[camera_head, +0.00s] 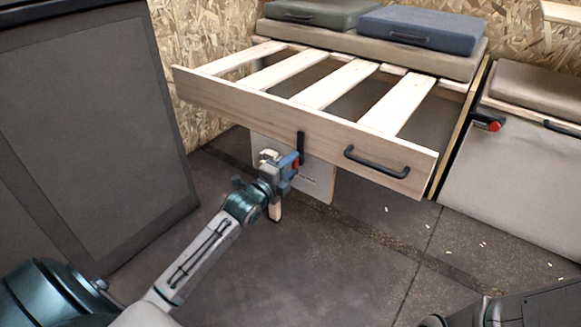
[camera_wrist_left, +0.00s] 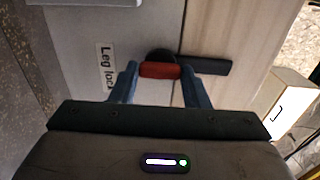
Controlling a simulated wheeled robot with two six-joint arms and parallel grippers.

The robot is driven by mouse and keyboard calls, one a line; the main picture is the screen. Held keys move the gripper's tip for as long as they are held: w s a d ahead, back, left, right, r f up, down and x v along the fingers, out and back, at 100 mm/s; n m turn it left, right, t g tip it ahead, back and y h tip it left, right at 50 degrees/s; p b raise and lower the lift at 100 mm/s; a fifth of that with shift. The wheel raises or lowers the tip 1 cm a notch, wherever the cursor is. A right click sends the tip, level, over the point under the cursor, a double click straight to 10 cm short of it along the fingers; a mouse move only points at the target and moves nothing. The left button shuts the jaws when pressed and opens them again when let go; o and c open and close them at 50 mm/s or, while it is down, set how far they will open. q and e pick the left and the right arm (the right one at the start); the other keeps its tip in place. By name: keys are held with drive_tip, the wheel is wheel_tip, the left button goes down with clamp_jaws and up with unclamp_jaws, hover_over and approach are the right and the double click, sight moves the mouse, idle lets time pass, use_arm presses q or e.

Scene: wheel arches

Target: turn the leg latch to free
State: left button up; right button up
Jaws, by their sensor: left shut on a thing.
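The leg latch has a red grip (camera_wrist_left: 160,71) on a dark round pivot, with a black bar (camera_wrist_left: 205,65) reaching to the right in the left wrist view. In the head view its black bar (camera_head: 300,146) stands upright against the wooden front board (camera_head: 330,131) of the slatted pull-out frame. My left gripper (camera_head: 289,167) is shut on the red grip, one blue finger at each end of it. A "Leg lock" label (camera_wrist_left: 106,66) is on the grey panel beside the latch. My right gripper is not visible.
A black handle (camera_head: 376,163) sits on the front board, right of the latch. A dark panel (camera_head: 90,130) stands at left. Cushions (camera_head: 420,30) lie behind the slats. Floor in front is mostly clear, with small pale scraps at right.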

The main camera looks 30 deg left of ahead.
use_arm(q)
drive_tip(key=o, duration=1.4)
drive_tip(key=s+p, duration=0.2)
drive_tip(key=s, duration=0.1)
drive_tip(key=s+p, duration=0.1)
drive_tip(key=s, duration=0.3)
drive_tip(key=s+p, duration=0.2)
drive_tip(key=s, duration=0.1)
drive_tip(key=shift+s+a+p, duration=0.3)
drive_tip(key=shift+s+a, duration=0.1)
